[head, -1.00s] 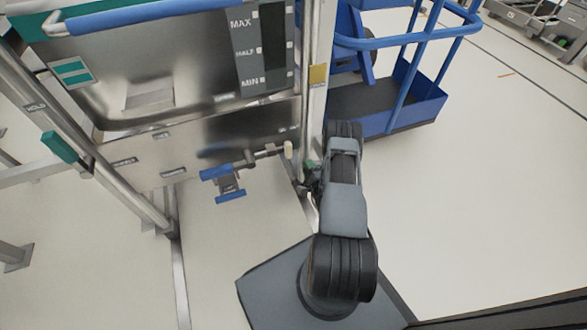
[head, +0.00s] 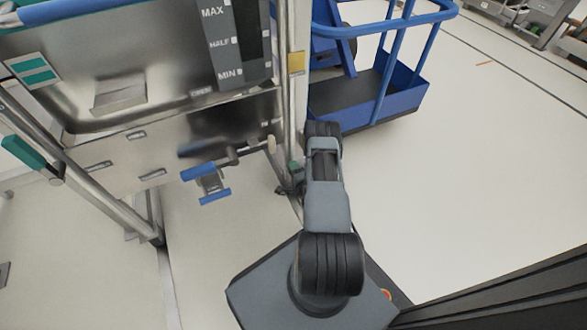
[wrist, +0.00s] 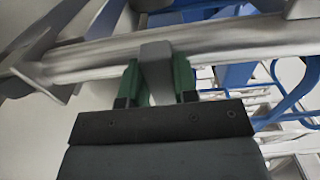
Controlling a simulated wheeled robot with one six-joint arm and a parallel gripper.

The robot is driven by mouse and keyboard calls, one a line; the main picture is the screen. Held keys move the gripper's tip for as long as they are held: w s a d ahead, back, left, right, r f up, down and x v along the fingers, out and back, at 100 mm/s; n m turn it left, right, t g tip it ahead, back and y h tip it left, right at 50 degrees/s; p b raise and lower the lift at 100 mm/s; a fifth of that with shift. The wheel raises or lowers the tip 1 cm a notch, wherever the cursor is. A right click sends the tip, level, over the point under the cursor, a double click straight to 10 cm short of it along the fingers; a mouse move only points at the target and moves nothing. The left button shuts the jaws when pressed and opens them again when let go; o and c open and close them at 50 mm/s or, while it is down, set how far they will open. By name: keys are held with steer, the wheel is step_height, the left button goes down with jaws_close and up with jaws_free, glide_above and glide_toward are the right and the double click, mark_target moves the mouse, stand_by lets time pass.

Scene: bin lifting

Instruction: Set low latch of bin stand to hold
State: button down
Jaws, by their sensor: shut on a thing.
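The bin stand's metal post (head: 289,85) rises beside my arm in the head view. My gripper is low beside this post, mostly hidden behind my arm in the head view. In the wrist view my gripper (wrist: 157,82) has two green fingers closed on a grey lever-like piece, which I take to be the low latch (wrist: 156,62). This piece sits against a metal tube of the stand (wrist: 90,62). A small green part (head: 295,166) shows by the post in the head view. Any label at this latch is not readable.
A steel bin (head: 165,75) with a level scale hangs in the stand. A teal handle (head: 22,152) is on the left post. A blue pedal (head: 205,170) sits low in front. A blue cart (head: 385,100) stands behind at right. The floor at right (head: 480,190) is clear.

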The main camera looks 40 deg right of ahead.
mark_target(290, 159)
steer(key=shift+f, duration=0.1)
steer(key=c, duration=0.9)
jaws_free()
steer(key=shift+r, duration=0.4)
step_height(290, 159, up, 3)
steer(key=shift+f+p, duration=0.2)
steer(key=shift+p, duration=0.65)
steer(key=s+a+r+p, duration=0.2)
steer(key=s+r, duration=0.1)
steer(key=s, duration=0.1)
steer(key=s+a+r+p, duration=0.2)
steer(key=s+r, duration=0.1)
steer(key=s, duration=0.1)
steer(key=s+a+r+p, duration=0.2)
steer(key=s+r, duration=0.1)
steer(key=s, duration=0.1)
steer(key=shift+s+r, duration=0.35)
